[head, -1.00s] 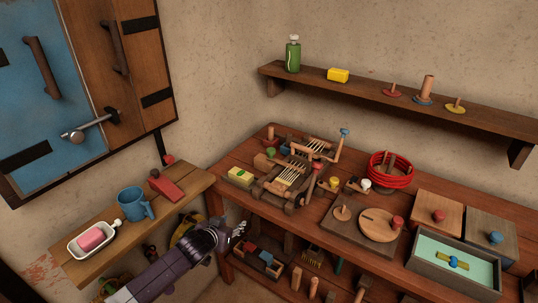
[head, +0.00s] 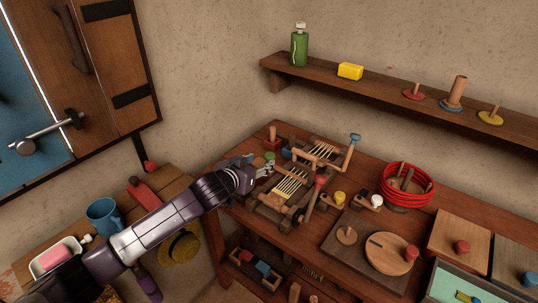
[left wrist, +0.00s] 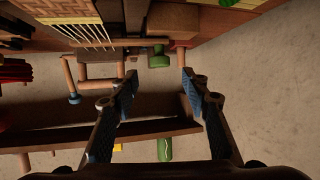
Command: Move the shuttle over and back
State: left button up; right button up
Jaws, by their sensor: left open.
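A small wooden loom (head: 285,192) with pale warp threads stands on the workbench. In the left wrist view its threads (left wrist: 88,33) and woven cloth (left wrist: 62,12) show at the upper left. My left gripper (head: 258,167) is over the loom's left end in the head view, open and empty. In the left wrist view its two fingers (left wrist: 160,92) are spread apart. A wooden block (left wrist: 180,18) lies at the top of that view, beside the threads; I cannot tell whether it is the shuttle. The gripper hides that end of the loom in the head view. My right gripper is not in view.
A blue-tipped crank (head: 351,150) rises behind the loom and a red-tipped lever (head: 314,195) at its right. A red coil (head: 408,186) and a round wooden board (head: 385,254) stand further right. A wall shelf (head: 420,103) runs above the bench.

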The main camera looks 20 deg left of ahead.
aim_at(268, 157)
pick_arm(q)
jog(key=x, duration=0.3)
jog(key=shift+w+d, duration=0.1)
jog(key=shift+w, duration=0.05)
jog(key=shift+x, duration=1)
jog(key=shift+w+f, duration=0.25)
jog(key=shift+w, duration=0.15)
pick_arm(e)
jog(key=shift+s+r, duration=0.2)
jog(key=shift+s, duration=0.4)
pick_arm(q)
jog(key=shift+c, duration=0.5)
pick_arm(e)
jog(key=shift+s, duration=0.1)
pick_arm(q)
jog(key=c, duration=0.5)
grip_shut()
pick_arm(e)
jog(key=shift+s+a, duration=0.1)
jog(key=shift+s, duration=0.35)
